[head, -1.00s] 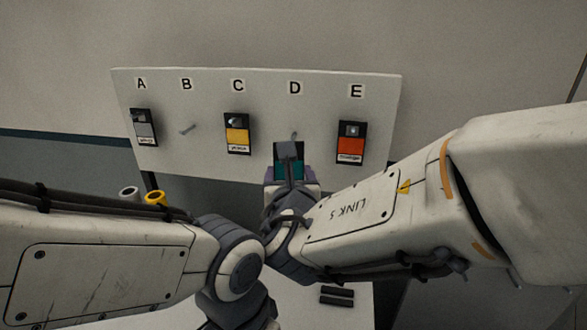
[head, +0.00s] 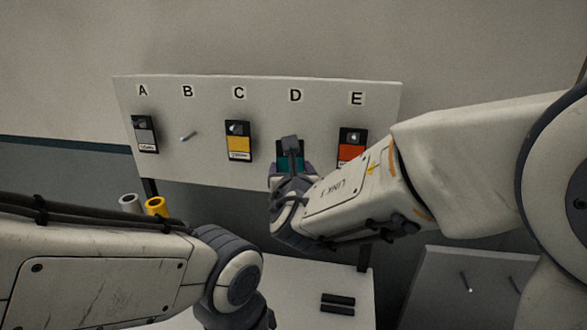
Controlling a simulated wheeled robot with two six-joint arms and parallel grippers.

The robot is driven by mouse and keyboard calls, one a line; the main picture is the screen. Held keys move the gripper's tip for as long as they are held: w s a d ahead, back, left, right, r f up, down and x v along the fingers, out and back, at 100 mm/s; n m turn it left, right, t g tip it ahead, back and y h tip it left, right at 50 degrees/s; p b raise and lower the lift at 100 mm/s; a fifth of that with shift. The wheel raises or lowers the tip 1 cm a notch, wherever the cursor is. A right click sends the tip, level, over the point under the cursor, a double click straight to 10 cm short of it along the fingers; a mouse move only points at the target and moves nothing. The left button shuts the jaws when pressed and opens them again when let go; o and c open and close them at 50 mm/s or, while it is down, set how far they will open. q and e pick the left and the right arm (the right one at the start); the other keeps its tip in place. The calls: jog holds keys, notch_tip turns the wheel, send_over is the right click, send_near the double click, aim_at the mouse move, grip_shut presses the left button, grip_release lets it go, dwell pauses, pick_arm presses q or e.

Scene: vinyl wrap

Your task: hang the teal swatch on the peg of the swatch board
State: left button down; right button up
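The teal swatch (head: 283,160) is a dark card with a teal face, in front of the swatch board (head: 213,174) below the letter D. My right gripper (head: 290,150) comes up from below and is shut on the swatch, one finger lying across its face. The finger and swatch cover the peg at D, so I cannot tell whether the peg passes through the swatch's hole. The peg at B (head: 188,137) is bare. My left arm crosses the lower left, and its gripper is out of the picture.
White (head: 130,203) and yellow rolls (head: 155,206) stand at left. Two dark bars (head: 338,304) lie on the table (head: 300,285).

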jog(key=shift+w+d+f+b, duration=0.15)
jog(key=shift+w+f+b, duration=0.1)
jog(key=shift+w+b, duration=0.25)
jog(key=shift+w+d+f+b, duration=0.1)
jog(key=shift+w+f+b, duration=0.15)
jog(key=shift+w, duration=0.3)
jog(key=shift+w+b, duration=0.1)
jog(key=shift+b, duration=0.25)
jog(key=shift+r, duration=0.1)
jog(key=o, duration=1.4)
